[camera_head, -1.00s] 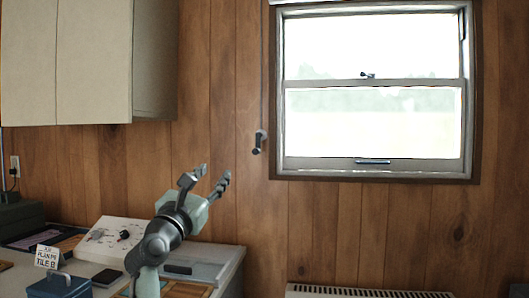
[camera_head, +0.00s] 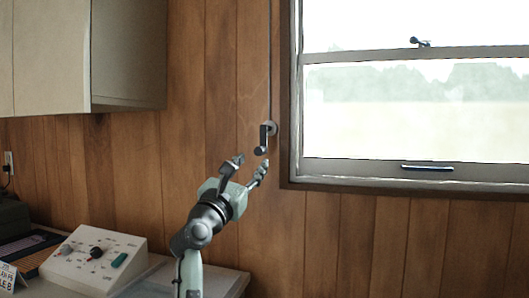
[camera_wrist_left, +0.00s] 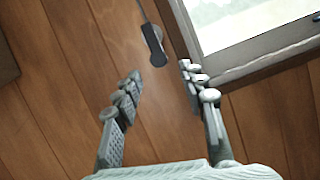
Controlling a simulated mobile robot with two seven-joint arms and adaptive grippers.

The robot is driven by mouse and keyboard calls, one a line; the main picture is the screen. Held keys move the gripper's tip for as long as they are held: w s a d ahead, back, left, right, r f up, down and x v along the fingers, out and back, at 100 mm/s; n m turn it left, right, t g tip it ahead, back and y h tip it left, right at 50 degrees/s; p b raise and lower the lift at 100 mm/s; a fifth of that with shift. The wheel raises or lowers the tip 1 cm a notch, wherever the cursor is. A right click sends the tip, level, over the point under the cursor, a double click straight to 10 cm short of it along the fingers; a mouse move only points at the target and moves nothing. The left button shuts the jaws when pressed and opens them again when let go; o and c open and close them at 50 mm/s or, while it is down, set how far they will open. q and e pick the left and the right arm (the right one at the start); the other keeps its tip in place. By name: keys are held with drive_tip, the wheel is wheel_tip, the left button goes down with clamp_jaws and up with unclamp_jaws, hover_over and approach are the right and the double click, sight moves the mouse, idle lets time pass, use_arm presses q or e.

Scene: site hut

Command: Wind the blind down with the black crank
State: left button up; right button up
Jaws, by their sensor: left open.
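The black crank (camera_head: 264,139) is mounted on the wood-panelled wall just left of the window frame, with its knob end hanging down. A thin cord or rod runs up from it. My left gripper (camera_head: 252,167) is open and empty just below the crank, its fingers pointing up towards it. In the left wrist view the crank (camera_wrist_left: 155,45) lies beyond the fingertips, roughly between the lines of the two fingers (camera_wrist_left: 161,76), and appears apart from them. The blind itself cannot be made out at the window (camera_head: 420,110). My right gripper is not in view.
A worktop (camera_head: 225,284) at the lower left holds a white control box (camera_head: 95,258) with knobs. A pale wall cupboard (camera_head: 128,55) hangs at the upper left. The window frame (camera_head: 294,100) stands close to the right of the crank. The wall below the window is clear.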

sight(260, 152)
use_arm(q)
drive_tip(key=x, duration=0.5)
drive_tip(key=shift+r, duration=0.15)
drive_tip(key=shift+w+d+r, duration=0.25)
drive_tip(key=shift+w, duration=0.4)
clamp_jaws()
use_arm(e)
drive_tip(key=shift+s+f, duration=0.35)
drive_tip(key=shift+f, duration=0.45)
